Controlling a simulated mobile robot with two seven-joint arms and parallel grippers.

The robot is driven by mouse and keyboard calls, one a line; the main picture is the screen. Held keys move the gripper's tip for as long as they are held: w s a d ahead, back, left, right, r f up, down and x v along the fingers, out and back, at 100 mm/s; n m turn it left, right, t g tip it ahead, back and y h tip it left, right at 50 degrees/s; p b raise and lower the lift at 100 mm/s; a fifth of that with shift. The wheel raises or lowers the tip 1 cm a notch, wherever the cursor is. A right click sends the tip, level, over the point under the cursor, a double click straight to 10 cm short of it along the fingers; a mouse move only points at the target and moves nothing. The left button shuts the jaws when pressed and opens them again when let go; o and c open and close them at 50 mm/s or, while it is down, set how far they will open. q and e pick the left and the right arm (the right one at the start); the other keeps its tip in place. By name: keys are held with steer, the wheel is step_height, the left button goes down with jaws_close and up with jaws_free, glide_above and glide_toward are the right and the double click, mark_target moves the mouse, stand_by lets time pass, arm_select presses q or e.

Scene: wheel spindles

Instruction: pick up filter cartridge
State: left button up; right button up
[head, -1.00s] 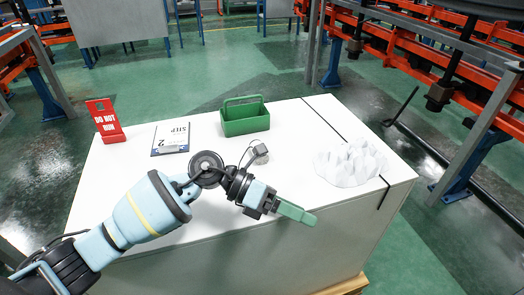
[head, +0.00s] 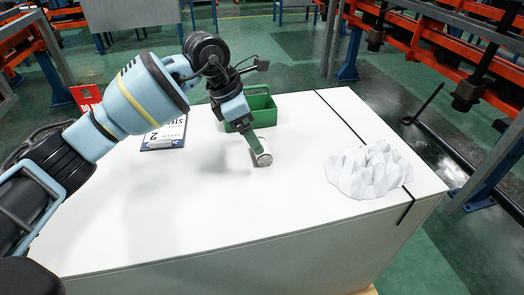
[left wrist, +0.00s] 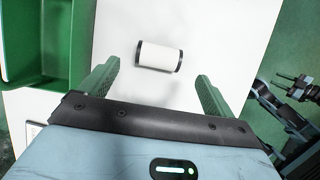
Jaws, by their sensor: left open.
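The filter cartridge (left wrist: 159,57) is a white cylinder with dark end caps, lying on its side on the white table. In the head view the cartridge (head: 264,158) is partly hidden behind my left gripper. My left gripper (head: 258,150) points down at it from above. In the left wrist view the open green fingers of my left gripper (left wrist: 158,84) stand wide apart, with the cartridge beyond their tips and between their lines. Nothing is between the fingers.
A green tote with a handle (head: 262,106) stands just behind the cartridge; its wall also shows in the left wrist view (left wrist: 80,45). A clipboard sign (head: 165,136) and a red sign (head: 86,95) are at left. A white jagged model (head: 368,172) is at right. The front table is clear.

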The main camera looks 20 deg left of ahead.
arm_select(q)
steer(key=shift+x, duration=3.3)
steer(key=shift+w+d+r, duration=0.1)
steer(key=shift+w, duration=0.05)
steer(key=c, duration=1.1)
steer(key=shift+r, duration=5.1)
steer(key=shift+c, duration=0.2)
